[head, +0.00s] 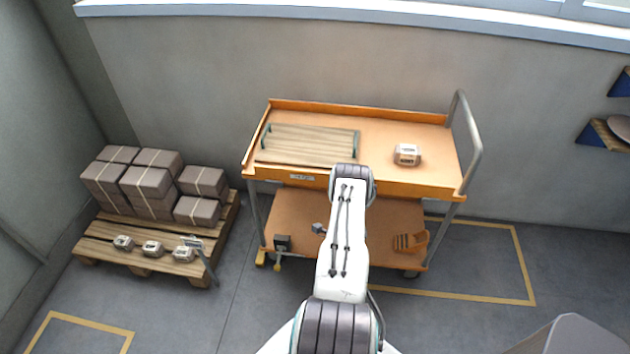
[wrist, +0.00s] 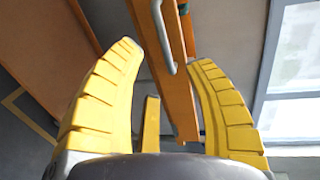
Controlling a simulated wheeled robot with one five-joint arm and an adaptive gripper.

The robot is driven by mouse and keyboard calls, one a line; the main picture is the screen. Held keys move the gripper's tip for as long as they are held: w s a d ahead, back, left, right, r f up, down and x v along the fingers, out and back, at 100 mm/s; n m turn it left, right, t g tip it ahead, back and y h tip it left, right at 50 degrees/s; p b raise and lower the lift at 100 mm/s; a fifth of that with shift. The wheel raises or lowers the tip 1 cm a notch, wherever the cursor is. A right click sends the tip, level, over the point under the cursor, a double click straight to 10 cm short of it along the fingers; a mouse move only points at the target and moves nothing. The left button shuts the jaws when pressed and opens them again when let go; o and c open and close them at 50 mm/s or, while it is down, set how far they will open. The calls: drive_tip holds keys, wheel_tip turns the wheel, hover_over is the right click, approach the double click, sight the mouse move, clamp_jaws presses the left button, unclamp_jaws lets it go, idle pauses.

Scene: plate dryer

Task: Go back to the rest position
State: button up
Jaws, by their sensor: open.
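In the wrist view, my gripper (wrist: 163,56) is open, its yellow ridged fingers spread wide with nothing held between them. A third yellow finger part (wrist: 151,125) shows lower down between them. An orange edge (wrist: 176,75) with a grey bar (wrist: 161,30) lies beyond the fingers, and I cannot tell how far away. In the head view, my white arm (head: 342,240) reaches forward in front of the orange cart (head: 390,182). My gripper is hidden there behind the arm's dark end joint.
The cart's top bears a slatted wooden board (head: 310,144) and a small box (head: 407,155). A grey handle (head: 470,140) rises at its right. A pallet (head: 105,248) with stacked boxes (head: 147,183) stands at left. Wall shelves (head: 600,134) are at far right.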

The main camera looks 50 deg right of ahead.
drive_tip(key=w+a+r+n+t+y, duration=0.1)
drive_tip(key=w+a+r+n+y, duration=0.1)
drive_tip(key=w+r+n, duration=0.4)
drive_tip(key=w+a+r+n+y, duration=0.1)
drive_tip(key=w+r+y, duration=0.1)
drive_tip(key=w+r, duration=0.65)
drive_tip(key=w+a+r+n+y, duration=0.4)
drive_tip(key=a+r+n, duration=0.3)
drive_tip(key=a+r, duration=0.55)
drive_tip(key=s+a+r+n+g+y, duration=0.15)
drive_tip(key=s+a+r+n, duration=0.3)
drive_tip(key=a, duration=0.45)
drive_tip(key=s+a+r+n+y, duration=0.25)
drive_tip(key=s+a+r, duration=0.25)
drive_tip(key=a, duration=0.3)
drive_tip(key=s+a+n+g, duration=0.1)
drive_tip(key=s+a+n, duration=0.1)
drive_tip(key=s, duration=0.4)
drive_tip(key=s+a+r+n+g, duration=0.1)
drive_tip(key=s+a+n, duration=0.2)
drive_tip(key=s, duration=0.3)
drive_tip(key=s+a+r+n+g+y+b, duration=0.1)
drive_tip(key=s+a+n, duration=0.2)
drive_tip(key=s, duration=0.3)
drive_tip(key=shift+s+a, duration=0.25)
drive_tip(key=shift+a, duration=0.55)
